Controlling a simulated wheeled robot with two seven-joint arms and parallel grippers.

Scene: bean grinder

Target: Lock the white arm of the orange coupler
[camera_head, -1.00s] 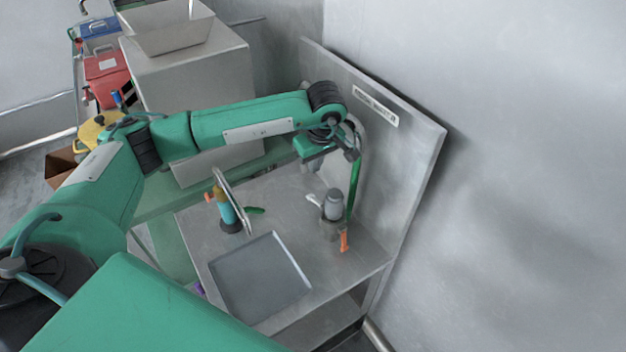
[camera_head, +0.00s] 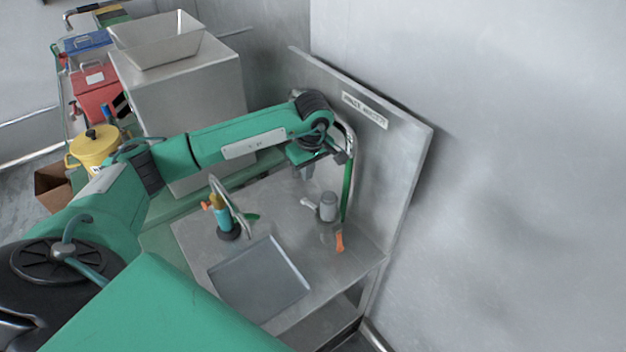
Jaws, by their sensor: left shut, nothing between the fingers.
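A grey metal coupler (camera_head: 328,207) stands on the steel worktop, with an orange handle (camera_head: 340,241) hanging at its front right. A short white arm (camera_head: 308,203) sticks out from its upper left side. My left gripper (camera_head: 303,173) is above and slightly left of the coupler, pointing down, shut and empty. It looks apart from the white arm, though the depth is hard to judge. A green hose (camera_head: 347,188) runs beside the coupler. My right gripper is not in view.
A teal fitting (camera_head: 221,217) with orange and green parts stands at the left of the steel worktop (camera_head: 290,225). A square sunken panel (camera_head: 260,280) lies in front. A steel back panel (camera_head: 385,165) rises behind. A large box with a hopper (camera_head: 160,45) stands at back left.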

